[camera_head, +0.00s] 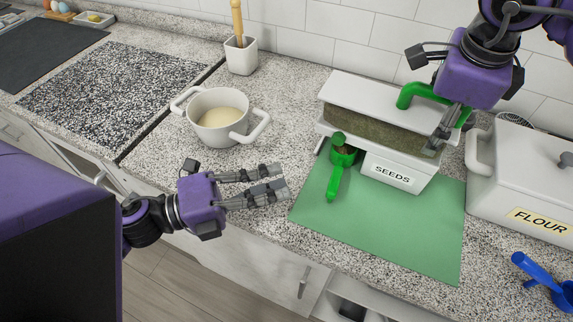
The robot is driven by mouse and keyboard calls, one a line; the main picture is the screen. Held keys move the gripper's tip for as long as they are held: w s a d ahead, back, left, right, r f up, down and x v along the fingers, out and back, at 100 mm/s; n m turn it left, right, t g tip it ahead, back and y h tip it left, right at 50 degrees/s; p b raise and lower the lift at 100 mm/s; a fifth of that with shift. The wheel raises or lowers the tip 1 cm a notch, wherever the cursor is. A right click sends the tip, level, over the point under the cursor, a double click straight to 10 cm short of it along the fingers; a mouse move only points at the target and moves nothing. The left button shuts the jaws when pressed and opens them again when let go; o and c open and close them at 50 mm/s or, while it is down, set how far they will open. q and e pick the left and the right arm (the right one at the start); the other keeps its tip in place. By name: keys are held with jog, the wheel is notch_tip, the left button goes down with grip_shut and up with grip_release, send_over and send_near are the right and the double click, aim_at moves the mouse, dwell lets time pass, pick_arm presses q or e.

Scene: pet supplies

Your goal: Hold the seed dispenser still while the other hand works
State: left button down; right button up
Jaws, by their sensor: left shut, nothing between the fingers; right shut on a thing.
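The seed dispenser (345,95) has a white lid, a clear body full of seeds, a green handle on top and a white base labelled SEEDS. It stands upright at the back of the green mat (420,225). My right gripper (441,138) reaches down from the upper right and is shut on the dispenser at its right end, by the green handle. The exact contact is partly hidden. A green scoop (335,180) is at the dispenser's front left, its cup holding something brown. My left gripper (285,186) is shut and empty, left of the mat.
A white pot (212,138) with pale contents stands left of the mat. A white utensil holder (241,56) is behind it. A white FLOUR box (505,170) and a blue scoop (540,275) are at right. The mat's front is clear.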

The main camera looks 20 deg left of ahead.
jog(key=shift+f, duration=0.1)
pick_arm(q)
jog(key=shift+w, duration=0.1)
pick_arm(e)
jog(key=o, duration=1.5)
jog(key=shift+w, duration=0.15)
jog(key=shift+c, duration=0.2)
notch_tip(320, 180, up, 12)
jog(key=s, duration=0.2)
jog(key=shift+s, duration=0.25)
pick_arm(q)
notch_tip(320, 180, up, 10)
jog(key=m+h+p, duration=0.1)
jog(key=p, duration=0.4)
jog(key=shift+w+r+t, duration=0.25)
jog(key=shift+w+t, duration=0.1)
jog(key=shift+t, duration=0.05)
pick_arm(e)
notch_tip(320, 180, up, 9)
jog(key=s, duration=0.1)
jog(key=shift+s, duration=0.4)
pick_arm(q)
jog(key=shift+f, duration=0.1)
pick_arm(e)
jog(key=shift+a+f, duration=0.1)
jog(key=shift+f, duration=0.15)
